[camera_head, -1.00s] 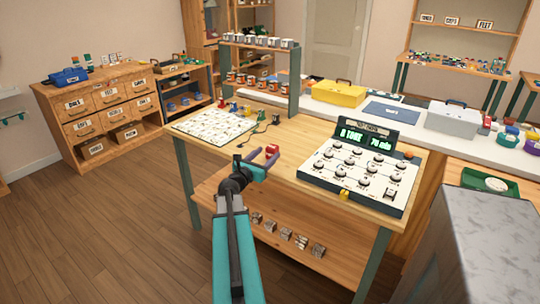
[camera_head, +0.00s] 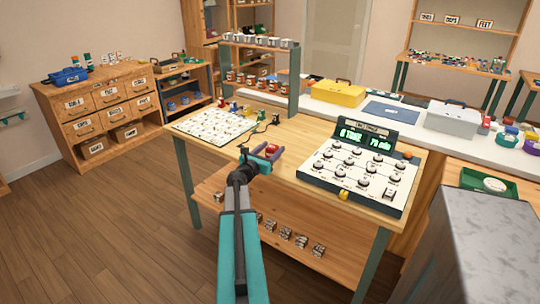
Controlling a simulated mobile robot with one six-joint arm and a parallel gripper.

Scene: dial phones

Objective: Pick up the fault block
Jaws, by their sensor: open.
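A small red block (camera_head: 271,149) sits on the wooden workbench, left of the dial console. I take it to be the fault block, but no label on it is readable. My gripper (camera_head: 268,154) is open, its purple and dark fingers reaching around or just beside the red block. The fingers hide part of the block, and I cannot tell whether they touch it.
The white dial console (camera_head: 360,170) with a green display stands to the right, with a small yellow block (camera_head: 344,195) at its front edge. A white chart board (camera_head: 214,126) lies to the left. Several metal cubes (camera_head: 301,243) sit on the lower shelf.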

